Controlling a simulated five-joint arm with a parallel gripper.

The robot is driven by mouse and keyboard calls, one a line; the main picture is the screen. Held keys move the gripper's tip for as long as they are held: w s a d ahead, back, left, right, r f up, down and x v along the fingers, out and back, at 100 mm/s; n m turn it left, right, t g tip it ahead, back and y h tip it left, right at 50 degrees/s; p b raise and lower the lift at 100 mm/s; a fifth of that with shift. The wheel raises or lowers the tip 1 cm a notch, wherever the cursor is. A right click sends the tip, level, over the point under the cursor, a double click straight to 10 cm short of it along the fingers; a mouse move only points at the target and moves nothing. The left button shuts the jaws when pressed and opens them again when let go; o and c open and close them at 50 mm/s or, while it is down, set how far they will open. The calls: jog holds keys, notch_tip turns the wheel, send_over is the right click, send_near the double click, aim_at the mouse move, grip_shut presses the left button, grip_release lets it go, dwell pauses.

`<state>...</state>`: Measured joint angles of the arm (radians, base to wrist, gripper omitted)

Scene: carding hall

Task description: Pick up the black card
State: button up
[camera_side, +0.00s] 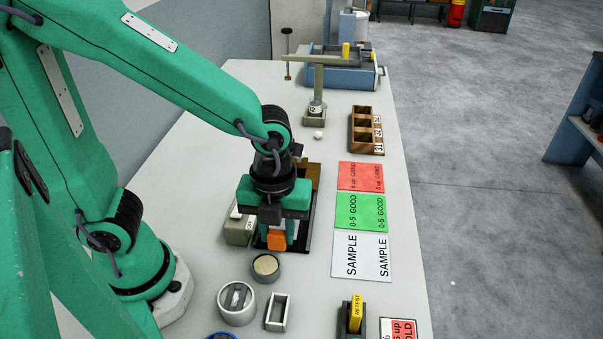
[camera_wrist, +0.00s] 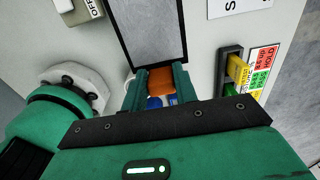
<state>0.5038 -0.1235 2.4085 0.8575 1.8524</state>
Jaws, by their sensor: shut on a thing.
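A flat dark panel with a black border, which looks like the black card (camera_wrist: 152,28), fills the top middle of the wrist view. In the side view, black edges (camera_side: 309,212) show beside and behind my gripper, mostly hidden by it. My gripper (camera_wrist: 160,90) is shut on an orange piece (camera_wrist: 161,79) at the panel's near end. In the side view the orange piece (camera_side: 277,240) shows under my gripper, low over the table. I cannot tell whether it is joined to the panel or whether the panel is off its support.
Red (camera_side: 361,177), green (camera_side: 361,211) and white SAMPLE (camera_side: 362,270) mats lie to the right. A grey switch box (camera_side: 238,231) stands close left. A round tan-topped pot (camera_side: 266,267) and a grey round holder (camera_side: 236,304) stand in front. A wooden rack (camera_side: 361,130) is farther back.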

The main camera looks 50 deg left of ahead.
jog(key=shift+s+d+r, duration=0.15)
jog(key=shift+d+r, duration=0.05)
jog(key=shift+d, duration=0.05)
dwell(0.6)
jog(key=shift+w+d+r, duration=0.1)
jog(key=shift+w, duration=0.4)
jog(key=w+a, duration=0.2)
jog(key=w, duration=2.4)
jog(key=w+a+f, duration=0.2)
jog(key=a, duration=0.1)
jog(key=w+a+f, duration=0.2)
jog(key=a+f, duration=0.1)
jog(key=w+a+f, duration=0.2)
jog(key=a, duration=0.2)
jog(key=shift+a+f, duration=0.1)
jog(key=shift+f, duration=0.3)
jog(key=shift+f, duration=0.1)
